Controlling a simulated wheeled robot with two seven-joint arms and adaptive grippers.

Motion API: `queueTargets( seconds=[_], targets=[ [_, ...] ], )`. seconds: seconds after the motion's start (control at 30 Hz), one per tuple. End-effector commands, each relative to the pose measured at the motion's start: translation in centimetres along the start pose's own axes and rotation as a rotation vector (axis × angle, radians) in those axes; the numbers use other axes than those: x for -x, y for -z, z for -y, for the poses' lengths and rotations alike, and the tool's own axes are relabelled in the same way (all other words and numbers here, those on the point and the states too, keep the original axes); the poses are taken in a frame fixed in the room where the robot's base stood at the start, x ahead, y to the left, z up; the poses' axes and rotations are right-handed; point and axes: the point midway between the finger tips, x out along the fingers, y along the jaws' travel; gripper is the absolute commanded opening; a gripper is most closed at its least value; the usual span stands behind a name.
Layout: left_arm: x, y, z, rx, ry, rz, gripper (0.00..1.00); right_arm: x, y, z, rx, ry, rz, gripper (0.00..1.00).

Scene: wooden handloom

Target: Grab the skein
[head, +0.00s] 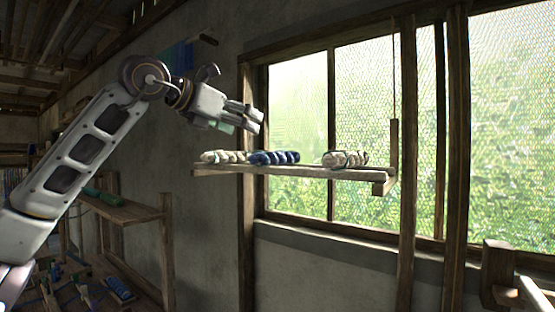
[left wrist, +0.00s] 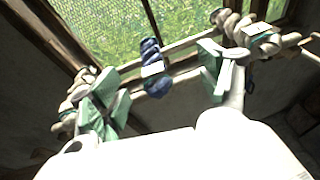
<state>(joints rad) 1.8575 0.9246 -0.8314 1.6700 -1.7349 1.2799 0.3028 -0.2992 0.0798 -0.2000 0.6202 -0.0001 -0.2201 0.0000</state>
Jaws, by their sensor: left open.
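Three twisted skeins lie in a row on a hanging wooden shelf (head: 300,172) before the window. A cream skein (head: 222,157) is at the left, a dark blue skein (head: 273,157) beside it, and another cream skein (head: 345,159) farther right. My left gripper (head: 250,119) is open and empty, above the left part of the shelf. In the left wrist view the blue skein (left wrist: 152,70), with a pale band around it, shows between the two spread green-padded fingers. Cream skeins show behind the left finger (left wrist: 80,90) and the right finger (left wrist: 232,25), partly hidden. My right gripper is out of view.
A mesh window (head: 300,110) with wooden posts stands right behind the shelf. A cord and upright (head: 393,140) rise at its right end. A lower wooden shelf (head: 120,210) with a green item is on the left. The air above the shelf's right part is clear.

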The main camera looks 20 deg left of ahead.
Motion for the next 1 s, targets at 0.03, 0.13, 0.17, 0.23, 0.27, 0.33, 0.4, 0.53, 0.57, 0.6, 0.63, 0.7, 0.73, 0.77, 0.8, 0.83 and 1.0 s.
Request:
queueTargets(
  seconds=[0.03, 0.13, 0.17, 0.23, 0.27, 0.33, 0.4, 0.53, 0.57, 0.6, 0.63, 0.7, 0.73, 0.77, 0.8, 0.83, 1.0],
  targets=[
    [0.0, 0.4, -0.3, 0.004, -0.013, -0.016, 0.77, 0.0, 0.0, 0.0, 0.000, 0.000, 0.000, 0.00],
    [0.0, 1.2, -0.9, 0.017, -0.040, -0.054, 0.77, 0.0, -0.1, 0.0, 0.000, 0.000, 0.001, 0.00],
    [0.1, 1.4, -1.0, 0.021, -0.046, -0.065, 0.77, 0.0, -0.1, 0.0, 0.000, 0.000, 0.001, 0.00],
    [0.1, 2.1, -1.2, 0.034, -0.057, -0.094, 0.77, 0.0, -0.1, 0.0, 0.000, 0.000, 0.001, 0.00],
    [0.2, 2.4, -1.3, 0.040, -0.061, -0.107, 0.77, 0.0, -0.1, 0.0, 0.000, 0.000, 0.001, 0.00],
    [0.2, 2.9, -1.5, 0.055, -0.069, -0.129, 0.77, 0.0, -0.1, 0.0, 0.000, 0.000, 0.001, 0.00],
    [0.2, 3.0, -1.5, 0.072, -0.073, -0.135, 0.77, 0.0, -0.1, 0.0, 0.000, 0.000, 0.001, 0.00],
    [0.2, 3.0, -1.5, 0.081, -0.073, -0.133, 0.77, 0.0, -0.1, 0.0, 0.000, 0.000, 0.001, 0.00],
    [0.2, 3.0, -1.5, 0.081, -0.073, -0.133, 0.77, 0.0, -0.1, 0.0, 0.000, 0.000, 0.001, 0.00],
    [0.2, 3.0, -1.5, 0.081, -0.072, -0.133, 0.77, 0.0, -0.1, 0.0, 0.000, 0.000, 0.001, 0.00],
    [0.2, 3.0, -1.5, 0.081, -0.072, -0.133, 0.77, 0.0, -0.1, 0.0, 0.000, 0.000, 0.001, 0.00],
    [0.2, 3.0, -1.5, 0.081, -0.072, -0.133, 0.77, 0.0, -0.1, 0.0, 0.000, 0.000, 0.001, 0.00],
    [0.2, 3.0, -1.5, 0.080, -0.072, -0.133, 0.77, 0.0, -0.1, 0.0, 0.000, 0.000, 0.001, 0.00],
    [0.2, 3.0, -1.5, 0.080, -0.072, -0.133, 0.77, 0.0, -0.1, 0.0, 0.000, 0.000, 0.001, 0.00],
    [0.1, 3.0, -1.5, 0.080, -0.072, -0.133, 0.77, 0.0, -0.1, 0.0, 0.000, 0.000, 0.001, 0.00],
    [0.1, 3.0, -1.5, 0.080, -0.072, -0.133, 0.77, 0.1, -0.1, 0.0, 0.000, 0.000, 0.001, 0.00],
    [-1.1, 3.1, -1.6, 0.081, -0.071, -0.134, 0.77, 0.3, -0.1, 0.0, 0.000, 0.000, 0.001, 0.00]
  ],
)
